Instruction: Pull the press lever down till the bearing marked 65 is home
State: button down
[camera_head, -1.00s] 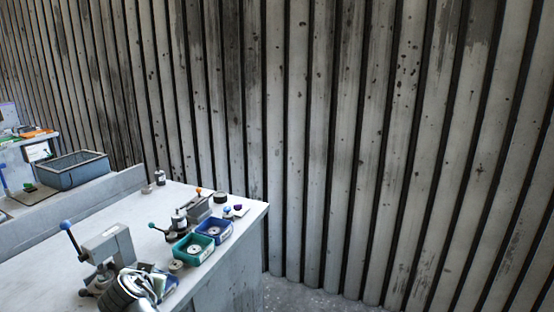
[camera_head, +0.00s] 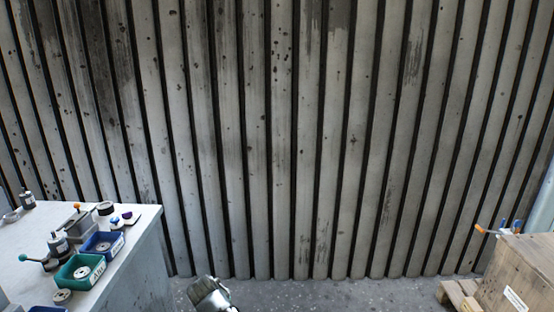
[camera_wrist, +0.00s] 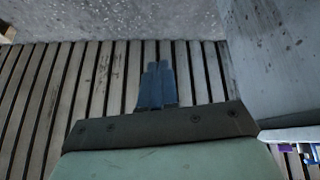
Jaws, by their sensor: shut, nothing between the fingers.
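The press with the blue-knobbed lever is out of both current views. On the bench (camera_head: 135,222), in the head view, ring-shaped parts sit in a teal bin (camera_head: 80,272) and a blue bin (camera_head: 102,246), and another ring (camera_head: 63,297) lies in front of them. I cannot read a 65 on any of them. My gripper (camera_wrist: 158,66) shows in the wrist view, its blue fingers together and empty, away from the bench top. In the head view only part of my arm shows at the bottom, beside the bench.
A small device with a teal-knobbed lever (camera_head: 38,259) and an orange-knobbed one (camera_head: 78,207) stand on the bench. A wooden crate (camera_head: 520,275) with clamps on top is at the right. Open floor (camera_head: 340,293) lies between bench and crate, before a ribbed wall (camera_head: 300,150).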

jog(key=s+d+f+m+g, duration=0.15)
jog(key=d+f, duration=0.45)
jog(key=d, duration=0.6)
jog(key=s+d+f+g, duration=0.3)
jog(key=d+f, duration=0.2)
jog(key=d, duration=0.7)
jog(key=s+d+f+m+g, duration=0.15)
jog(key=d+f, duration=0.45)
jog(key=d, duration=0.6)
jog(key=s+f+g, duration=0.3)
jog(key=s+f, duration=0.7)
jog(key=s, duration=0.5)
jog(key=s+f+g, duration=0.3)
jog(key=s+f, duration=0.7)
jog(key=s, duration=0.5)
jog(key=shift+a+n+g, duration=0.3)
jog(key=shift+n+g, duration=0.1)
